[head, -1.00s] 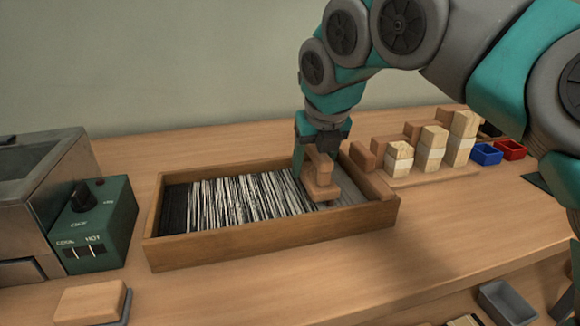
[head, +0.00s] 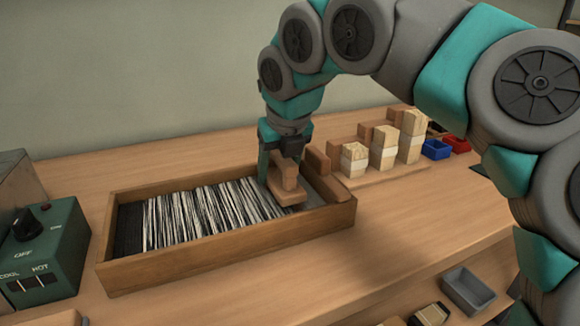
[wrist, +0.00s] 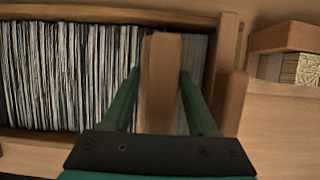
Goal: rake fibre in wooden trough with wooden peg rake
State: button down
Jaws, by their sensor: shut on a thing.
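The wooden trough (head: 235,241) lies on the bench, with black and white fibre (head: 205,210) packed upright across most of its length. The wooden peg rake (head: 285,183) is inside the trough at the right end of the fibre. My gripper (head: 283,160) is shut on the rake's upright handle from above. In the wrist view the two green fingers of my gripper (wrist: 160,95) stand either side of the rake (wrist: 163,80), and the fibre (wrist: 70,70) lies to its left. Any pegs under the rake are hidden.
A green control box (head: 45,255) with a knob stands left of the trough. Bundled wooden blocks (head: 384,148) stand in steps to the right. Blue (head: 436,149) and red (head: 457,144) bins lie beyond. A grey tray (head: 467,290) sits lower right.

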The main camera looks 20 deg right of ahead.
jog(key=a, duration=0.8)
jog(key=s+a, duration=0.1)
jog(key=a, duration=1.6)
jog(key=shift+s+a, duration=0.3)
jog(key=shift+a, duration=0.1)
jog(key=shift+d, duration=0.15)
jog(key=d, duration=0.9)
jog(key=w+d, duration=0.1)
jog(key=d, duration=1.8)
jog(key=shift+w+d, duration=0.25)
jog(key=shift+w, duration=0.1)
jog(key=shift+a, duration=1.35)
jog(key=shift+d, duration=1.35)
